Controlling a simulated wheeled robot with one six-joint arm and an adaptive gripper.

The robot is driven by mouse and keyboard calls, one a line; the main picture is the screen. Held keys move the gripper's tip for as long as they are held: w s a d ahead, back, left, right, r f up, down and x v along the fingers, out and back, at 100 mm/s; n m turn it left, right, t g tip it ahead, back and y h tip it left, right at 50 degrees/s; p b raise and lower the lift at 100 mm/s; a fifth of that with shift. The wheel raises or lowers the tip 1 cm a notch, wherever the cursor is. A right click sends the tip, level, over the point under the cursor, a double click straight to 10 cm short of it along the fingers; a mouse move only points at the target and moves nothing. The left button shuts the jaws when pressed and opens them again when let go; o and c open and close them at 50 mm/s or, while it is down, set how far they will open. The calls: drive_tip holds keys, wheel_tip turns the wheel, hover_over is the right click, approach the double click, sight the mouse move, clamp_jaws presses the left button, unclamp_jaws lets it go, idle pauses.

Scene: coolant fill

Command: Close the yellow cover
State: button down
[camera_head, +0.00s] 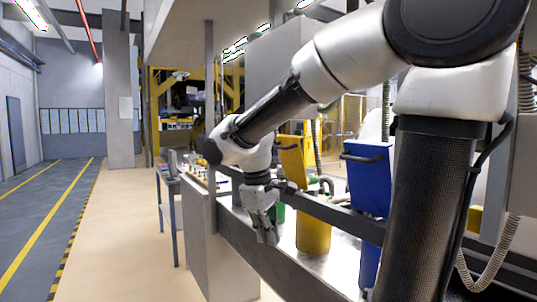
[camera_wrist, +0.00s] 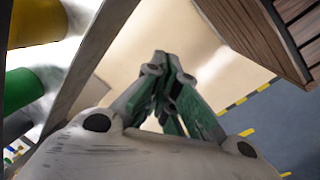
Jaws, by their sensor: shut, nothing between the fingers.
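The yellow cover (camera_head: 292,160) stands raised, nearly upright, above the yellow container (camera_head: 313,236) in the head view. Part of the container is hidden behind the dark rail. My gripper (camera_head: 268,238) points down to the left of the yellow container, lower than the cover and apart from it. Its fingers are shut with nothing between them. In the wrist view the fingertips of my gripper (camera_wrist: 166,62) meet over the pale floor. The yellow container (camera_wrist: 38,20) shows there at the top left; the cover cannot be made out in that view.
A blue container (camera_head: 370,255) with a raised blue cover (camera_head: 367,178) stands right of the yellow one. A green container (camera_wrist: 20,88) shows in the wrist view. The dark rail (camera_head: 345,220) runs along the front of the containers. The floor (camera_head: 112,235) at left is clear.

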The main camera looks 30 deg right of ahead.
drive_tip(key=w+a+r+n+h, duration=0.2)
drive_tip(key=w+r+n+h, duration=0.25)
drive_tip(key=w, duration=0.45)
drive_tip(key=w+a+r+n+h, duration=0.1)
drive_tip(key=w+r+n+h, duration=0.4)
drive_tip(key=w, duration=0.4)
wheel_tip(320, 180, up, 9)
drive_tip(key=n+h, duration=0.2)
drive_tip(key=n, duration=0.1)
drive_tip(key=d+r+x, duration=0.1)
drive_tip(key=r+x, duration=0.2)
drive_tip(key=x, duration=1.1)
drive_tip(key=shift+d+r, duration=0.1)
